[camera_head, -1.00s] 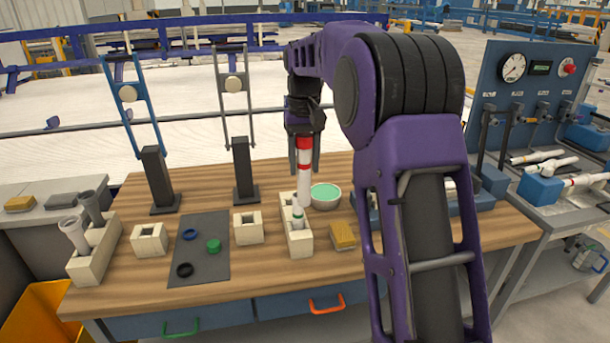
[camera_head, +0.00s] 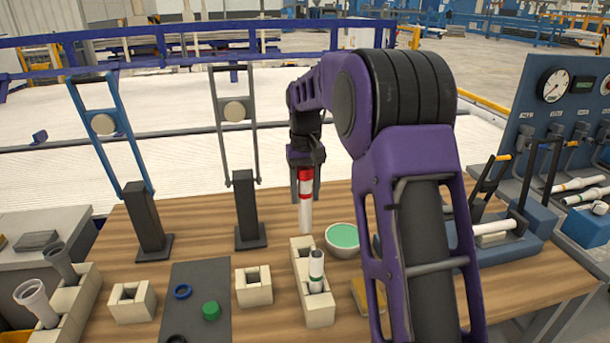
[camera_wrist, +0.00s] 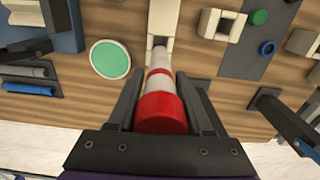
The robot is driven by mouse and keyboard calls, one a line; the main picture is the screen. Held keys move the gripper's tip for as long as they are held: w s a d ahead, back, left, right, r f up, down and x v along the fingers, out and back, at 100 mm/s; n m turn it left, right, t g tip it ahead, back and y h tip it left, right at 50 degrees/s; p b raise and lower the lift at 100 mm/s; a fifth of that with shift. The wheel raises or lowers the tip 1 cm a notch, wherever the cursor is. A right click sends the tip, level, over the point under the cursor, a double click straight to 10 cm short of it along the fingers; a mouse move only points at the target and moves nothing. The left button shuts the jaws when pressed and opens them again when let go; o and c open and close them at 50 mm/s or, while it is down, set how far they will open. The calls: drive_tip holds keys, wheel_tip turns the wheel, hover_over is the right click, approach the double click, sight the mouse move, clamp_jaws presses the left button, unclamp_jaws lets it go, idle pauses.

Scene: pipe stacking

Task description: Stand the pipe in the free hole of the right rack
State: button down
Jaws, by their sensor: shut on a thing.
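My gripper (camera_head: 306,188) is shut on the red-and-white pipe (camera_head: 305,212), holding it upright by its red upper part. In the wrist view, the pipe (camera_wrist: 160,82) runs away from between the fingers (camera_wrist: 162,110). The cream right rack (camera_head: 318,308) stands on the table below. A white pipe with a dark green band (camera_head: 316,268) stands in its nearer hole. The held pipe's lower end appears at the rack's far end. In the wrist view it overlaps the near edge of a square hole in the rack (camera_wrist: 176,22). I cannot tell its height above the hole.
A green-filled bowl (camera_head: 342,238) stands close right of the rack. A single-hole block (camera_head: 254,290) and a dark mat (camera_head: 195,300) with rings lie left. Two posts with frames (camera_head: 148,220) stand behind. The left rack (camera_head: 75,305) holds grey pipes.

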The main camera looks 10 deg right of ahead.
sight(305, 217)
drive_tip(key=shift+s+f, duration=0.1)
drive_tip(key=shift+f, duration=2.65)
drive_tip(key=shift+f, duration=0.2)
drive_tip(key=shift+f, duration=0.25)
drive_tip(key=shift+f, duration=0.3)
drive_tip(key=shift+f+b, duration=0.15)
drive_tip(key=shift+b, duration=0.2)
drive_tip(key=shift+f+b, duration=1.85)
drive_tip(key=shift+f, duration=1.65)
drive_tip(key=shift+c, duration=1.2)
unclamp_jaws()
